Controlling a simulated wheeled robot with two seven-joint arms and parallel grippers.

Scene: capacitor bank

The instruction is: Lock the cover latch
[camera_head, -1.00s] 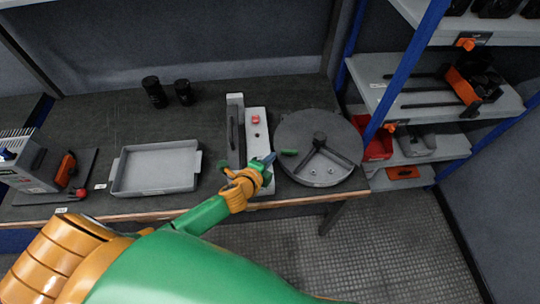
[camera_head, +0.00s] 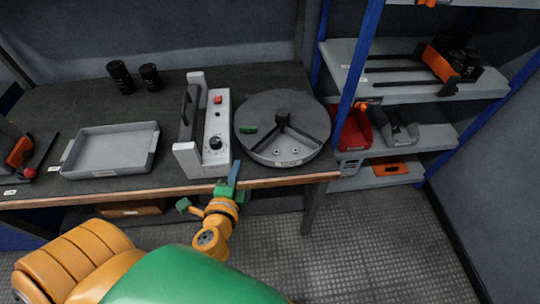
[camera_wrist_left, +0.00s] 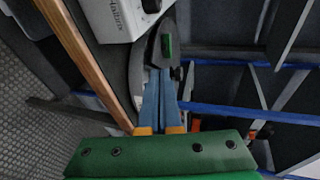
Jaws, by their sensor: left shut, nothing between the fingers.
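A round grey unit (camera_head: 307,107) sits on the workbench, right of centre. It has a dark hub with arms and two silver studs. A small green tab (camera_head: 248,129), possibly the cover latch, lies on its left side. A green tab (camera_wrist_left: 167,45) on a dark grey part also shows in the wrist view, beyond the fingertips. My left gripper (camera_head: 236,167) is at the bench's front edge, below and left of the round unit. Its blue fingers (camera_wrist_left: 160,80) are together and empty, apart from the green tab. My right gripper is not in view.
A white-grey box (camera_head: 216,118) with a dark handle, red button and black knob stands left of the round unit. A grey tray (camera_head: 108,172) and two black cylinders (camera_head: 150,76) are farther left. A blue-post shelf (camera_head: 345,110) stands at right.

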